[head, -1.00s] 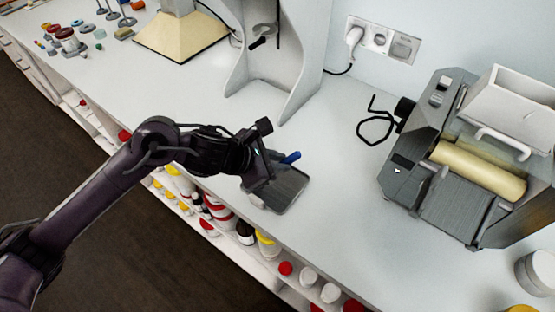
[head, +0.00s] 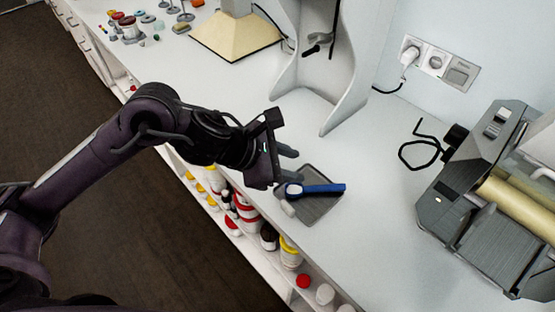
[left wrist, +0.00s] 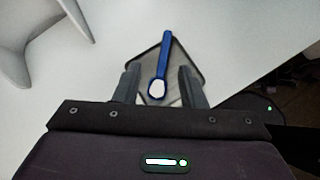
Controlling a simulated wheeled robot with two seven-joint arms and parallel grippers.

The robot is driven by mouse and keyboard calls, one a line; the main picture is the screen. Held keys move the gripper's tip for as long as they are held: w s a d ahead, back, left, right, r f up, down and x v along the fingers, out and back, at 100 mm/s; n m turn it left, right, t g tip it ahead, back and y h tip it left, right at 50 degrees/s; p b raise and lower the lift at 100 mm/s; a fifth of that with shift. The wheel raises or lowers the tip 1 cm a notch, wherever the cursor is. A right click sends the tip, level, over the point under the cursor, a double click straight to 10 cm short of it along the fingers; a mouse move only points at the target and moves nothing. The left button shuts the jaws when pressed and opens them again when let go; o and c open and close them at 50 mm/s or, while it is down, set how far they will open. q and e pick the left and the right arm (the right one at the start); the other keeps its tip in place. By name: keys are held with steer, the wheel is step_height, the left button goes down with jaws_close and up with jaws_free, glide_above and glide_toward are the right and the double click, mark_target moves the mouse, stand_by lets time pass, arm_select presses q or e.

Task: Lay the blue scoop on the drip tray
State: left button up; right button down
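The blue scoop (head: 317,188) lies on the grey drip tray (head: 318,208) near the counter's front edge, its handle pointing right in the head view. In the left wrist view the scoop (left wrist: 162,62) lies lengthwise on the tray (left wrist: 181,62), its pale bowl toward me. My left gripper (head: 287,167) is just left of the tray, apart from the scoop. In the left wrist view its two fingers (left wrist: 161,86) are spread, with the scoop showing between them and nothing gripped. My right gripper is in neither view.
A grey machine with a cream roller (head: 503,197) stands at the right, with a black cable loop beside it. A white stand (head: 350,85) rises behind the tray. Bottles and jars fill the shelf below the front edge. Counter between tray and machine is clear.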

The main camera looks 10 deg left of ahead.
arm_select(q)
steer(key=shift+v, duration=1.95)
